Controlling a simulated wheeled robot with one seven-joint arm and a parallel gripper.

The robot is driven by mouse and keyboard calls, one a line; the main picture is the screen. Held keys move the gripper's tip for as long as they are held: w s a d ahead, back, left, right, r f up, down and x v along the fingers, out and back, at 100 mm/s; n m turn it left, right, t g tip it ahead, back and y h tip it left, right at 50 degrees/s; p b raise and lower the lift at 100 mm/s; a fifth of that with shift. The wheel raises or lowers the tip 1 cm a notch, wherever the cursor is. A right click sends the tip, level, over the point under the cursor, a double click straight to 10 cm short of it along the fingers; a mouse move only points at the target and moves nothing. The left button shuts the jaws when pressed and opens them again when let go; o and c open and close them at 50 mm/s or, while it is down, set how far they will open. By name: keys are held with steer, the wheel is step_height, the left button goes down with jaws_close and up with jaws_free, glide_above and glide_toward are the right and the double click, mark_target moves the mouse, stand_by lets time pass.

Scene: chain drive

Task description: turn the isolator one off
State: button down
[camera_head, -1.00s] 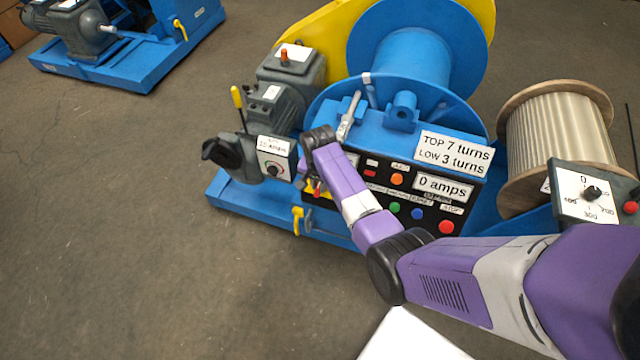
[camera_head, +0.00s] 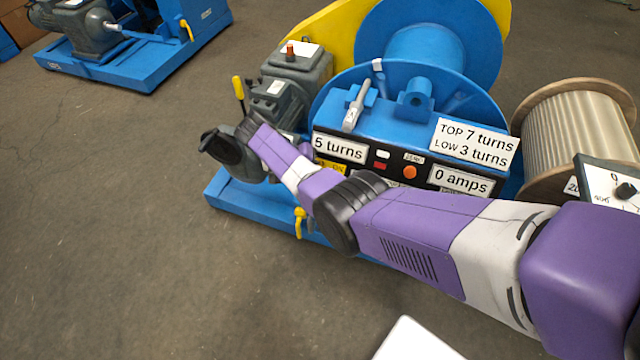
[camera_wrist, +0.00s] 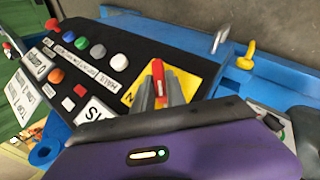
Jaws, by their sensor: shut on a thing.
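A red switch handle (camera_wrist: 157,72) stands on a yellow plate (camera_wrist: 190,82) at the panel's end in the wrist view. I take it for isolator one, but cannot read its number. My gripper (camera_wrist: 160,88) is shut on this handle, a finger on each side, with its red top showing between the fingertips. In the head view the yellow plate (camera_head: 328,166) shows only in part, with lettering that seems to read ON. My gripper and the red handle are hidden there behind my purple arm.
The black control panel (camera_wrist: 75,62) carries several coloured buttons beside the handle. A yellow lever (camera_wrist: 246,55) and a metal loop (camera_wrist: 221,38) are close by on the blue frame. A dark-handled unit (camera_head: 222,150) stands left of my wrist. Floor at front left is clear.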

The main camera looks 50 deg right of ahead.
steer(key=shift+n+b, duration=0.3)
steer(key=shift+b, duration=0.1)
steer(key=shift+f, duration=0.1)
steer(key=c, duration=1.4)
jaws_free()
steer(key=shift+o, duration=0.2)
steer(key=v, duration=0.7)
steer(key=shift+w+a+r+b, duration=0.2)
steer(key=shift+w+a+b, duration=0.05)
steer(key=shift+b, duration=0.05)
